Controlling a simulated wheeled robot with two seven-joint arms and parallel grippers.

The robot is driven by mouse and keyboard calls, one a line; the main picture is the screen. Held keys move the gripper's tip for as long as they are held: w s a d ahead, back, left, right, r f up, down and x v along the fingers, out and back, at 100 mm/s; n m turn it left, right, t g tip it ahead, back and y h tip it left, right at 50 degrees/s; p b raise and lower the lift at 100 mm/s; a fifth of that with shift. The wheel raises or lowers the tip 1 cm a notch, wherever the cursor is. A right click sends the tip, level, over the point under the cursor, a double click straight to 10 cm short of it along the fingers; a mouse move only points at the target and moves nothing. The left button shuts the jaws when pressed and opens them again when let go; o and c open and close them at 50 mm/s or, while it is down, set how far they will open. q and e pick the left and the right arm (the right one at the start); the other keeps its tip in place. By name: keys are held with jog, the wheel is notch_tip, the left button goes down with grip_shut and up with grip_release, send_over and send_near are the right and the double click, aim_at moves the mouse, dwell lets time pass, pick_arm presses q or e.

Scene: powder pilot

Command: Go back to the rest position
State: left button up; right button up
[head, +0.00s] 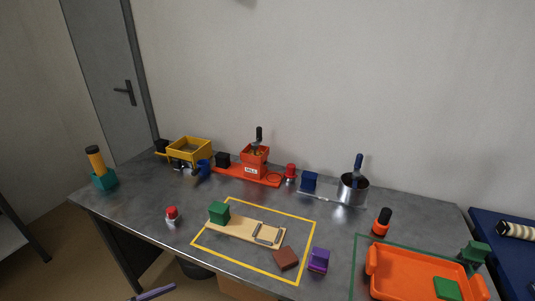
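Neither of my grippers shows in the head view, and no part of my arms can be made out over the grey table (150,213). On the table, a wooden board (240,229) with a green block (219,212) at its left end and a metal clip at its right lies inside a yellow outlined rectangle (206,252). A brown block (286,258) and a purple block (319,260) are near its front right corner.
An orange tray (400,284) holding a green block (447,289) is at right. A red machine (255,162), yellow bin (189,150) and metal pot (352,188) stand along the back. The left front tabletop is mostly clear.

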pick_arm(q)
jog(key=s+a+f+n+y, duration=0.1)
jog(key=a+f+n+y, duration=0.3)
jog(key=f, duration=0.7)
jog(key=s+a+f+n+y, duration=0.2)
jog(key=a+f+y, duration=0.45)
jog(key=f, duration=0.45)
jog(key=s+d+f+n+g, duration=0.1)
jog(key=s+d+f+g, duration=0.1)
jog(key=s+f, duration=0.3)
jog(key=s+d+f+n+g+y, duration=0.1)
jog(key=s+d+f+g, duration=0.2)
jog(key=s, duration=0.8)
jog(key=s+d+f+g+y, duration=0.1)
jog(key=s+d+f+g, duration=0.2)
jog(key=s+d+f, duration=0.2)
jog(key=s+f, duration=0.3)
jog(key=shift+s+n, duration=0.35)
jog(key=shift+n, duration=0.05)
pick_arm(e)
jog(key=shift+w+d+f, duration=0.1)
jog(key=shift+w+d, duration=0.35)
jog(key=shift+d, duration=0.35)
pick_arm(q)
jog(key=shift+w+y, duration=0.1)
jog(key=shift+y, duration=0.15)
pick_arm(e)
jog(key=shift+d, duration=0.2)
